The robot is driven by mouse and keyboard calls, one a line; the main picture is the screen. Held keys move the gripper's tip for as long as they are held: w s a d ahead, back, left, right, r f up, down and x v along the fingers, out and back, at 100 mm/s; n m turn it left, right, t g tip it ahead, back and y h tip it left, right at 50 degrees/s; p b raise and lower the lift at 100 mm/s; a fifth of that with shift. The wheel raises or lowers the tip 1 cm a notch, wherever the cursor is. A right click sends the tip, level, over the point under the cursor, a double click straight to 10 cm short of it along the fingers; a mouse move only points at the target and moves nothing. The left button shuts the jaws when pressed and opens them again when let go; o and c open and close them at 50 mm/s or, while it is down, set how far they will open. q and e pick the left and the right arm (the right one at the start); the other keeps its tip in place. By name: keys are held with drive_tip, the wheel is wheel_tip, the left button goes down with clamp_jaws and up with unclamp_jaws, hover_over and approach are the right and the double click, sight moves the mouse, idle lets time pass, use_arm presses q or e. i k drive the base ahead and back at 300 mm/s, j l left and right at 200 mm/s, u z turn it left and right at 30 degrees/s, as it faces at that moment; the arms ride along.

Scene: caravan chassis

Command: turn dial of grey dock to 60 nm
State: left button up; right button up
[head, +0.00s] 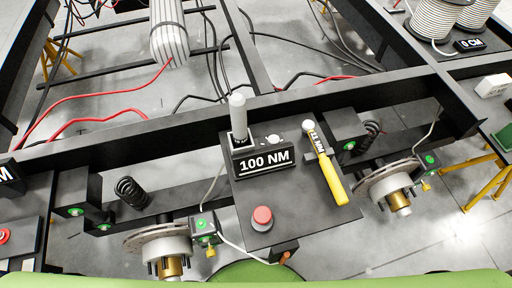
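A dark dock (262,176) with a white "100 NM" label (264,161) sits on the dark plate in the middle of the head view. A light grey upright cylinder (238,117) stands in its left part. A small white round knob (273,139) is on its top, to the right of the cylinder; I cannot read any pointer mark on it. A tool with a yellow handle (333,180) and a white round end (309,126) lies to the right of the dock, its small label hard to read. Neither of my grippers is in view.
A red button (262,216) is on the plate in front of the dock. Brake discs (388,182) with brass-coloured hubs flank the plate. A dark frame beam (150,136) runs behind. Red and black cables (95,92) cross the frame. Another labelled box (471,44) is at upper right.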

sight(273, 140)
drive_tip(key=k+j+z, duration=0.6)
drive_tip(key=z, duration=0.2)
drive_tip(key=k+j+z, duration=0.2)
drive_tip(key=k+z, duration=0.25)
drive_tip(key=i, duration=0.05)
